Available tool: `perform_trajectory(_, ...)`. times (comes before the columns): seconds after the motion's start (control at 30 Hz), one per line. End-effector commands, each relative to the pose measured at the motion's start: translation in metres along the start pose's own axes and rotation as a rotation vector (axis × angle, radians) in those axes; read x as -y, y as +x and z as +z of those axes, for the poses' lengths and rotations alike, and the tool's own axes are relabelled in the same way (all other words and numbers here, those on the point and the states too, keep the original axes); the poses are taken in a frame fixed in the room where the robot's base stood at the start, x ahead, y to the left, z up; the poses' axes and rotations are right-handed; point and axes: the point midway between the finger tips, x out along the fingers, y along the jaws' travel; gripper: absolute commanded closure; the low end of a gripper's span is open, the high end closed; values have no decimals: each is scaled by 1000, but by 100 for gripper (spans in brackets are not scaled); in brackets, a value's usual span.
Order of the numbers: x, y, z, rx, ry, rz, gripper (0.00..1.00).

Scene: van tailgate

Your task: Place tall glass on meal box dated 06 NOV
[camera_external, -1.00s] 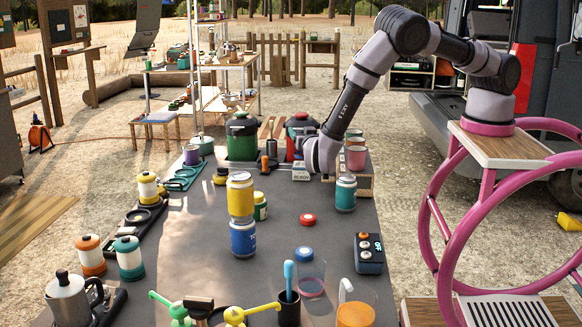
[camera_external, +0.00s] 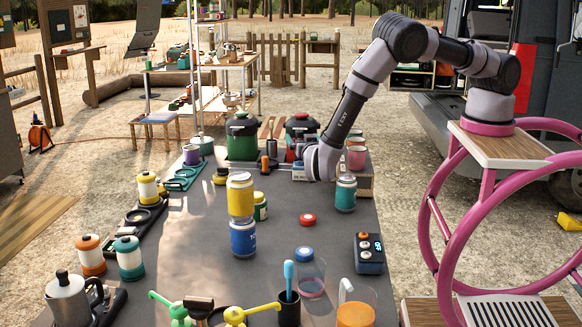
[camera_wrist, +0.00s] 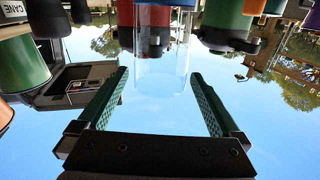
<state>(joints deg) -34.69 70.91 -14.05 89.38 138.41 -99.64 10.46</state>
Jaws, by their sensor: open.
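The tall glass (camera_wrist: 163,62) is clear and shows in the wrist view, which looks upside down. It stands in front of my gripper (camera_wrist: 159,75), between the lines of the two green fingers. The fingers are open, with a gap on each side of the glass. Whether its wall is between the tips or just beyond them I cannot tell. In the outside view my wrist is low over the far end of the dark table, and the glass is not clear there.
A teal-and-silver can (camera_external: 345,193) stands right of my wrist. A green pot (camera_external: 241,138) stands to the left. A yellow can (camera_external: 240,194) is stacked on a blue can (camera_external: 243,239). The table around the red lid (camera_external: 307,219) is mostly clear.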

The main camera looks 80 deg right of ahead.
Motion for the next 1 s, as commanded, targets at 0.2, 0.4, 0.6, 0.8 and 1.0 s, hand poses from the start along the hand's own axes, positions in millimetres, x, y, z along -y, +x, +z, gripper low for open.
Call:
perform_trajectory(0.2, 1, -47, 1, 1, 0, -7, 0)
perform_trajectory(0.4, 0, -87, 1, 1, -1, -4, 0)
perform_trajectory(0.6, 0, -110, 1, 0, -1, -2, 0)
perform_trajectory(0.8, 2, -113, -3, 11, 8, -4, 0)
perform_trajectory(1.0, 38, -87, -50, 156, 142, -81, 0)
